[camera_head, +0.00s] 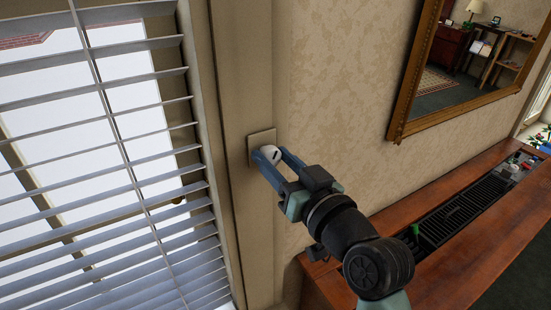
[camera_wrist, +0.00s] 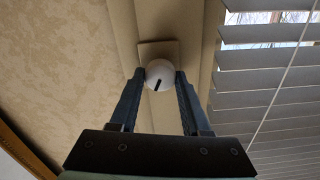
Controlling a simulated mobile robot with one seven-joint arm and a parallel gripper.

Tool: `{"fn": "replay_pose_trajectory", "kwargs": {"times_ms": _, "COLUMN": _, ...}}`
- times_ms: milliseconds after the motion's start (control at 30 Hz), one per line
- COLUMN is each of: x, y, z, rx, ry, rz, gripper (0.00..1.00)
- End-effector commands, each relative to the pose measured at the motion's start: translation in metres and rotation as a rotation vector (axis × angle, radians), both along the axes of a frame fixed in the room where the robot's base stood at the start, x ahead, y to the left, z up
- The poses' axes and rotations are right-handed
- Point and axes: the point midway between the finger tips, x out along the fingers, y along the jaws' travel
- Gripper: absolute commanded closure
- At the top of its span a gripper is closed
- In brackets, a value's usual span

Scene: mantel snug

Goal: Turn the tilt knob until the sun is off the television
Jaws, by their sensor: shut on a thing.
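The tilt knob (camera_head: 269,156) is a white round knob with a dark pointer mark, on a beige square plate (camera_head: 262,139) fixed to the window frame. In the wrist view the knob (camera_wrist: 160,74) sits between the two blue fingers of my gripper (camera_wrist: 159,80), which is shut on it. My gripper (camera_head: 273,160) reaches the knob from the lower right in the head view. The blind (camera_head: 150,190) hangs left of it, its slats tilted with bright gaps between them. No television is plainly seen in either view.
A gold-framed mirror (camera_head: 408,92) hangs on the patterned wall and reflects a room with a desk and shelf. Below it a wooden cabinet top (camera_head: 450,280) with a black grille (camera_head: 470,215) runs along the wall, under my arm. The wall between frame and mirror is bare.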

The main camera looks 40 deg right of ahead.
Motion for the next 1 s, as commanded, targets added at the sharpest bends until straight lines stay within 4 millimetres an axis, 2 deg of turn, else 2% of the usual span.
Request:
{"fn": "replay_pose_trajectory", "kwargs": {"times_ms": 33, "x": 0.000, "y": 0.000, "z": 0.000, "rx": -0.001, "ry": -0.001, "rz": 0.000, "gripper": 0.49}}
{"fn": "replay_pose_trajectory", "kwargs": {"times_ms": 167, "x": 0.000, "y": 0.000, "z": 0.000, "rx": -0.001, "ry": -0.001, "rz": 0.000, "gripper": 0.26}}
{"fn": "replay_pose_trajectory", "kwargs": {"times_ms": 467, "x": -0.001, "y": 0.000, "z": 0.000, "rx": -0.002, "ry": 0.000, "rz": 0.000, "gripper": 0.25}}
{"fn": "replay_pose_trajectory", "kwargs": {"times_ms": 567, "x": -0.007, "y": 0.001, "z": 0.000, "rx": -0.001, "ry": -0.001, "rz": -0.001, "gripper": 0.25}}
{"fn": "replay_pose_trajectory", "kwargs": {"times_ms": 667, "x": -0.020, "y": 0.005, "z": -0.002, "rx": 0.002, "ry": -0.002, "rz": -0.001, "gripper": 0.25}}
{"fn": "replay_pose_trajectory", "kwargs": {"times_ms": 1000, "x": -0.092, "y": 0.021, "z": -0.002, "rx": -0.002, "ry": -0.002, "rz": -0.003, "gripper": 0.25}}
